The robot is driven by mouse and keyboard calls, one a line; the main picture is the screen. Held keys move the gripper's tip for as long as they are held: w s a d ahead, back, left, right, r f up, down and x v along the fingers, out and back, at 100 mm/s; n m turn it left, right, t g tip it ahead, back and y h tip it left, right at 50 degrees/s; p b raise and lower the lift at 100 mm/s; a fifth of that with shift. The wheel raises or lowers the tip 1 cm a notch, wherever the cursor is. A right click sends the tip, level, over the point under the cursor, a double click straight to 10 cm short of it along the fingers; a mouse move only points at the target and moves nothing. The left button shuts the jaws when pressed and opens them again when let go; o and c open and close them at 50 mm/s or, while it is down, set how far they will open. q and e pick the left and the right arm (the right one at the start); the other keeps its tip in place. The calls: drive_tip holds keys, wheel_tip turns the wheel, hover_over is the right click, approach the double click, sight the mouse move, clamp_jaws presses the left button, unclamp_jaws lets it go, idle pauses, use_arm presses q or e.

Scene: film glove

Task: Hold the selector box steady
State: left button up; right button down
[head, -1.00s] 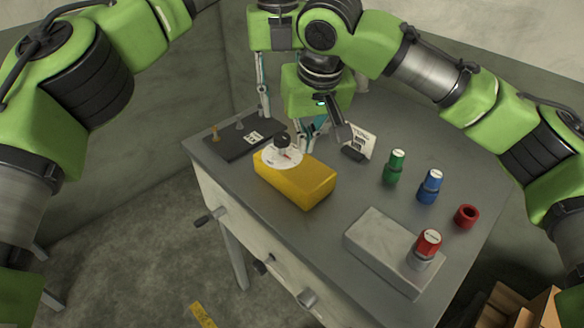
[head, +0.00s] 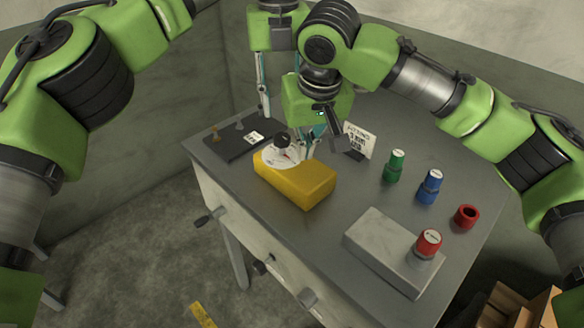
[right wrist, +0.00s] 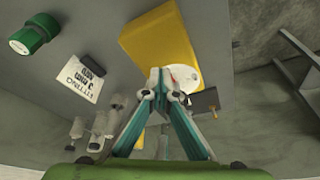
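The selector box is a yellow block (head: 306,183) lying on the grey table, with a white dial (head: 270,159) and black knob (head: 281,141) at its left end. In the right wrist view the box (right wrist: 153,38) lies beyond the right gripper (right wrist: 160,76). Its teal tips look close together and overlap the box edge and white dial (right wrist: 189,76); contact and grip are unclear. My left gripper (head: 264,112) hangs over the back left of the table, edge-on, apart from the box.
A dark plate (head: 228,146) with upright pins is left of the box. A printed card (head: 360,141) stands behind right.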

sight(304, 168)
drive_tip(key=shift+f, duration=0.75)
drive_tip(key=shift+f, duration=0.25)
drive_tip(key=shift+f, duration=0.7)
